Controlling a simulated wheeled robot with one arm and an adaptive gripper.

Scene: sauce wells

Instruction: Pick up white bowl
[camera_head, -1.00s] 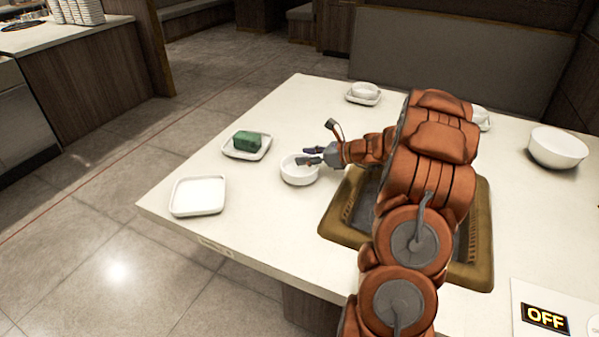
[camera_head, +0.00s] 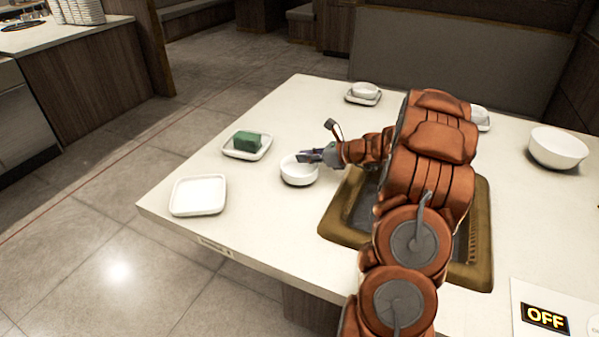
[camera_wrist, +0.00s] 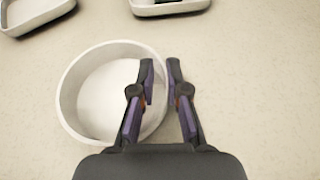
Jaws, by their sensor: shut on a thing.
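A small round white bowl (camera_head: 298,174) stands upright on the table, left of the gold-edged recess. My gripper (camera_head: 312,156) is at the bowl's right side in the head view. In the wrist view the bowl (camera_wrist: 92,85) lies under and left of my gripper (camera_wrist: 161,85). One finger is inside the bowl and the other outside, and they are shut on its right wall. The bowl appears to rest on the table. A larger white bowl (camera_head: 557,148) stands at the far right, and another small white bowl (camera_head: 366,89) sits on a saucer at the back.
A green block (camera_head: 247,141) lies on a square white dish (camera_head: 232,153) left of the bowl. An empty square white plate (camera_head: 198,196) is near the left table corner. The gold-edged recess (camera_head: 338,228) is right of the bowl.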

